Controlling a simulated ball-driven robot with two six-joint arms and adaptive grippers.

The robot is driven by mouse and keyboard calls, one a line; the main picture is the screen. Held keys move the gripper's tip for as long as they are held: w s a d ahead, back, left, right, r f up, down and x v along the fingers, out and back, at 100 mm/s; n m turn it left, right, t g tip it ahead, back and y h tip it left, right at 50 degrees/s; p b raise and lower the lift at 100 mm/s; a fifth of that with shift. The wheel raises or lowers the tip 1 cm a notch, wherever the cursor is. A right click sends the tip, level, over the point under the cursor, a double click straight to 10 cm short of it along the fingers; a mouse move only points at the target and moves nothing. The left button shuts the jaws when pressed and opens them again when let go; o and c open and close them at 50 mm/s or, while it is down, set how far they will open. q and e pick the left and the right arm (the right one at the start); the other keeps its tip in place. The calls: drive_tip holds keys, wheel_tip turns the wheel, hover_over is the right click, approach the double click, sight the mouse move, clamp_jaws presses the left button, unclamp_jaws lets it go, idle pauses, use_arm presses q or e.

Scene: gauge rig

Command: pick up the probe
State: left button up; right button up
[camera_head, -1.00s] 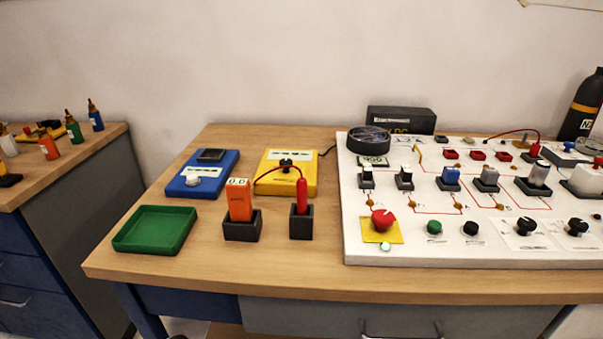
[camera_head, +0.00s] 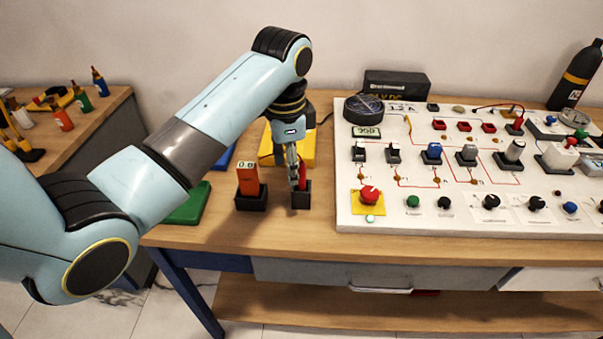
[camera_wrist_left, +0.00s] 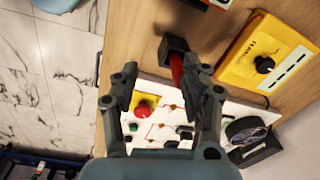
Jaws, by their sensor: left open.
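The red probe (camera_head: 303,176) stands upright in a small black holder (camera_head: 301,199) on the bench. In the left wrist view the probe (camera_wrist_left: 177,68) and its holder (camera_wrist_left: 170,46) show just beyond the fingers, the probe nearer the right-hand finger. My left gripper (camera_head: 295,177) is at the probe, pointing down, with its fingers overlapping the probe in the head view. The left wrist view shows the left gripper (camera_wrist_left: 160,80) open and empty. Whether a finger touches the probe I cannot tell. My right gripper is out of view.
An orange meter (camera_head: 248,179) stands in its black holder (camera_head: 251,202) just left of the probe. A yellow box (camera_head: 306,150) is behind, partly hidden. A green tray (camera_head: 190,207) is partly behind my arm. The white panel (camera_head: 350,212) lies right.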

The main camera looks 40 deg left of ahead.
sight(301, 163)
use_arm(q)
drive_tip(key=shift+m, duration=0.8)
drive_tip(key=w+r, duration=0.3)
drive_tip(key=r, duration=0.1)
drive_tip(key=shift+w+a+r+p, duration=0.2)
drive_tip(key=shift+w+p, duration=0.1)
drive_tip(key=shift+w, duration=0.1)
drive_tip(key=shift+w+r+g, duration=0.1)
drive_tip(key=shift+w+g, duration=0.15)
drive_tip(key=shift+g, duration=0.05)
wheel_tip(301, 163, down, 5)
drive_tip(key=shift+f, duration=0.1)
drive_tip(key=f+p, duration=0.1)
drive_tip(key=f, duration=0.4)
drive_tip(key=shift+w, duration=0.2)
clamp_jaws()
